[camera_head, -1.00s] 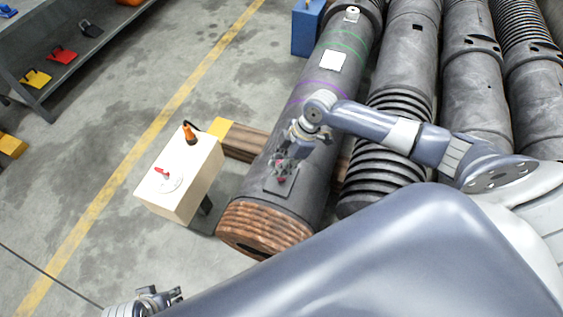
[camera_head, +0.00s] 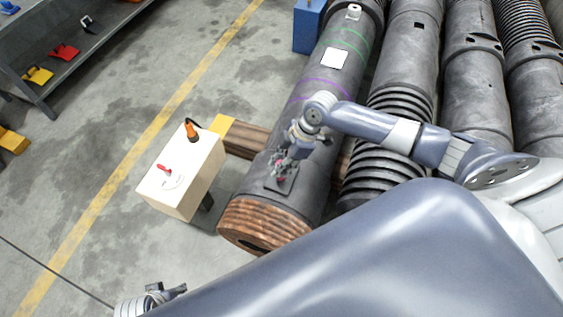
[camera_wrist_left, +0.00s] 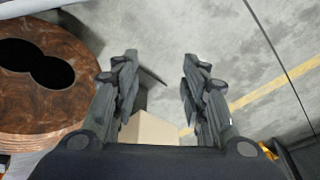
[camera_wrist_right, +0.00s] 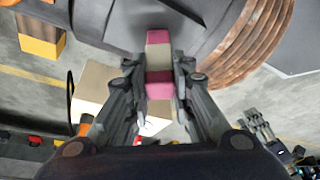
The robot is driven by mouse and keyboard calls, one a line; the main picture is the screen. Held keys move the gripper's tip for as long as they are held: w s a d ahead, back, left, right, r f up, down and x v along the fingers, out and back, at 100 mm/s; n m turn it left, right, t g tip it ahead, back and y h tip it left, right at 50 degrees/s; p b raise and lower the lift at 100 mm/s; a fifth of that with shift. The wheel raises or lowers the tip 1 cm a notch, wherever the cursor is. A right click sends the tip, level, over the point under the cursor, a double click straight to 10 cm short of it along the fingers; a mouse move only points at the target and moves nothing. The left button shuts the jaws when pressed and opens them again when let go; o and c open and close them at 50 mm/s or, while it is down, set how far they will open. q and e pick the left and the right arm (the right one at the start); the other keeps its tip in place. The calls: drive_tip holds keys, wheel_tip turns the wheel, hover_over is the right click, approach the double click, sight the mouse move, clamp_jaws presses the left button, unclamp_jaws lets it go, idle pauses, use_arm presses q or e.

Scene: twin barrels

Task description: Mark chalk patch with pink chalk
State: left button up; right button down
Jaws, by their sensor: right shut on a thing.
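A dark flat chalk patch (camera_head: 270,185) lies on the grey barrel (camera_head: 318,190) near its rusty ribbed end. My right gripper (camera_head: 281,172) is just over the patch. In the right wrist view, my right gripper (camera_wrist_right: 158,92) is shut on the pink chalk (camera_wrist_right: 159,83), a block with pink bands and a beige middle. The chalk's far end is at or close to the dark patch surface; I cannot tell whether it touches. No pink mark shows clearly on the patch. My left gripper (camera_head: 168,292) is low at the left. Its fingers (camera_wrist_left: 158,85) are apart and empty.
A cream box (camera_head: 165,205) stands left of the barrel, bearing an orange bottle-like tool (camera_head: 191,131) and a red-handled item (camera_head: 165,169). The barrel also carries a white square (camera_head: 334,58) and purple lines (camera_head: 320,84). More barrels lie to the right. Floor is open at left.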

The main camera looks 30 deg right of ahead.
use_arm(q)
drive_tip(key=shift+s+f+p, duration=0.2)
drive_tip(key=shift+s+f, duration=0.1)
drive_tip(key=shift+f, duration=0.6)
drive_tip(key=shift+s+f+p, duration=0.2)
drive_tip(key=shift+s+f, duration=0.1)
drive_tip(key=shift+f, duration=0.6)
use_arm(e)
drive_tip(key=shift+s+a+f, duration=0.1)
drive_tip(key=shift+s+a, duration=0.15)
drive_tip(key=shift+s, duration=0.1)
use_arm(q)
drive_tip(key=shift+w+f, duration=0.1)
use_arm(e)
drive_tip(key=shift+a, duration=0.1)
drive_tip(key=shift+s+a+p, duration=0.15)
drive_tip(key=shift+p, duration=0.2)
drive_tip(key=shift+s+a, duration=0.1)
drive_tip(key=shift+a, duration=0.05)
drive_tip(key=shift+w+d, duration=0.2)
use_arm(q)
drive_tip(key=f, duration=0.1)
drive_tip(key=s+f, duration=0.1)
drive_tip(key=f, duration=0.1)
drive_tip(key=shift+s+f+g, duration=0.1)
drive_tip(key=shift+s+g, duration=0.1)
drive_tip(key=shift+g, duration=0.1)
use_arm(e)
drive_tip(key=shift+w+d, duration=0.2)
drive_tip(key=shift+d, duration=0.05)
